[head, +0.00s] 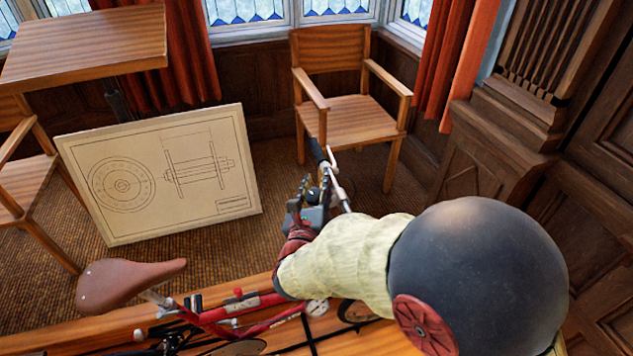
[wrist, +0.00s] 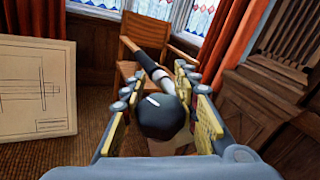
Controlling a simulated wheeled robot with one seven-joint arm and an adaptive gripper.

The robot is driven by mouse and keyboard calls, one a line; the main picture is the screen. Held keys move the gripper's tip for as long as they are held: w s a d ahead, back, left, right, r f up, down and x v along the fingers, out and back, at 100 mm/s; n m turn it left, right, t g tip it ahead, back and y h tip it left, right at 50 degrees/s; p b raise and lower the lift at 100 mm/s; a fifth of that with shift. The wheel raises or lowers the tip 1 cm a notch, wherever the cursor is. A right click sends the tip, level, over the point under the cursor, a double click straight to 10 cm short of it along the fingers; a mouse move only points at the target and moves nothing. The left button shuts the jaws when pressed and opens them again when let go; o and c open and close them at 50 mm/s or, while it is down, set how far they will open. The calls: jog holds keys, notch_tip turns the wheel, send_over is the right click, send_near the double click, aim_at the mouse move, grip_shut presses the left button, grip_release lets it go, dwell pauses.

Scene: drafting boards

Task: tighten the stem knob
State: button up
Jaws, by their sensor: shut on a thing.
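The stem knob (wrist: 163,117) is a round black knob with a white mark on top, in the middle of the wrist view. My gripper (wrist: 163,105) has a finger on each side of it, with yellowish pads, and is shut on it. A silver handlebar with a black grip (wrist: 150,62) runs away behind the knob. In the head view my gripper (head: 313,192) is at the handlebar (head: 336,180), and the fingers largely hide the knob. The red bicycle frame (head: 225,313) and brown saddle (head: 130,281) show at lower left; my arm covers part of the bike.
The bicycle is over a wooden top (head: 190,298) along the bottom edge. A drawing board (head: 160,215) leans at left under a tilted wooden desk (head: 85,45). A wooden armchair (head: 345,117) stands beyond my gripper. Dark panelling (head: 470,160) is at right; carpet (head: 275,215) lies open between.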

jog(key=c, duration=0.5)
grip_shut()
